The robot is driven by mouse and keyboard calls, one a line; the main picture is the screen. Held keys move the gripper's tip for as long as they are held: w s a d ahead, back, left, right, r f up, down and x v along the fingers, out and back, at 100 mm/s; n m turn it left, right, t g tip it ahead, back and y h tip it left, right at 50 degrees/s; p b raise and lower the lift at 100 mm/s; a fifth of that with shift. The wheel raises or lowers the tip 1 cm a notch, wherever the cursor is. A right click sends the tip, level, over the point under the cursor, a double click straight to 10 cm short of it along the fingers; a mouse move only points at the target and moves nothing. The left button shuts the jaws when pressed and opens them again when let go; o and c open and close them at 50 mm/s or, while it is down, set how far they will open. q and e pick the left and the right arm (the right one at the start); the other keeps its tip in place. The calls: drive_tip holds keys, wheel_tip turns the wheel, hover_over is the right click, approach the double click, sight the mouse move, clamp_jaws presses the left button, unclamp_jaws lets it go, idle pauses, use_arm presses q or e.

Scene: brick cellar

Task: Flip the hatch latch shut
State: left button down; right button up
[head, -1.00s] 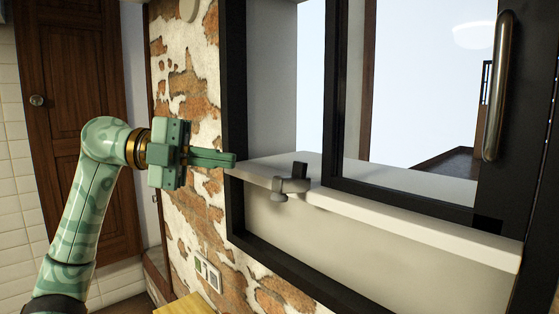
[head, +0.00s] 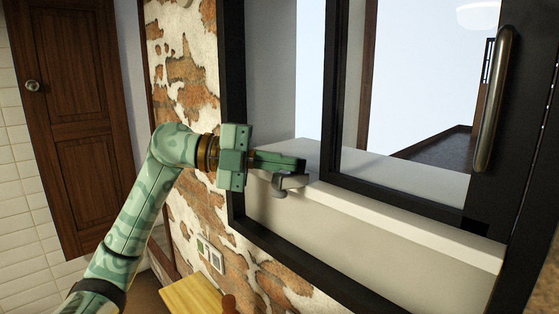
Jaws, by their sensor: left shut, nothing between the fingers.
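The hatch (head: 343,110) is a black-framed opening with a glazed panel and a white sill. The small grey latch (head: 281,185) sits at the sill's front edge, left of the panel. My left gripper (head: 303,165) is shut with nothing in it. Its green fingers reach over the sill right at the latch and hide the latch's upper part. I cannot tell whether the fingers touch it or how the latch is turned. My right gripper is not in view.
A long metal handle (head: 494,98) stands upright on the panel's right side. The white sill (head: 400,218) runs to the right and is bare. A brick wall (head: 185,60) and a wooden door (head: 70,120) are at the left. A yellow wooden surface (head: 190,297) is below.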

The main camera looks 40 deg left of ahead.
use_arm(q)
drive_tip(key=shift+w+r+p, duration=0.15)
drive_tip(key=shift+r+p, duration=0.1)
drive_tip(key=shift+p, duration=0.35)
drive_tip(key=shift+n+g, duration=0.3)
drive_tip(key=shift+y+p, duration=0.3)
